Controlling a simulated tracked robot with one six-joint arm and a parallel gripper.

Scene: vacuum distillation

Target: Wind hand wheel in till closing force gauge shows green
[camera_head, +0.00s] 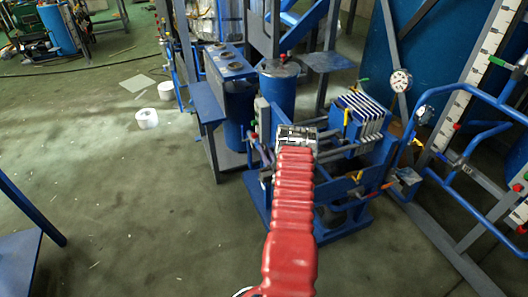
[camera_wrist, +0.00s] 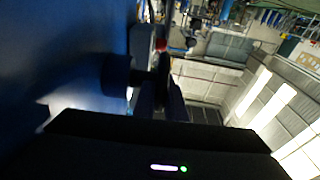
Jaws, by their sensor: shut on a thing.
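The blue filter press (camera_head: 362,118) with its stack of pale-edged plates stands right of centre in the head view. My red arm reaches up to the press's left end, where my gripper (camera_head: 297,132) is. My gripper is shut on a part of the hand wheel, which is mostly hidden behind my gripper and arm. In the wrist view my dark gripper fingers (camera_wrist: 150,85) are close to a blue surface, with a small red knob (camera_wrist: 161,45) beyond them. A round white dial gauge (camera_head: 400,80) is right of the plates; its reading is too small to tell.
A blue tank (camera_head: 279,88) and a blue bench unit (camera_head: 228,75) stand behind and left of the press. Blue rails (camera_head: 470,150) and a white scale (camera_head: 470,75) are at the right. White rolls (camera_head: 147,118) lie on the floor at the left, with open floor before them.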

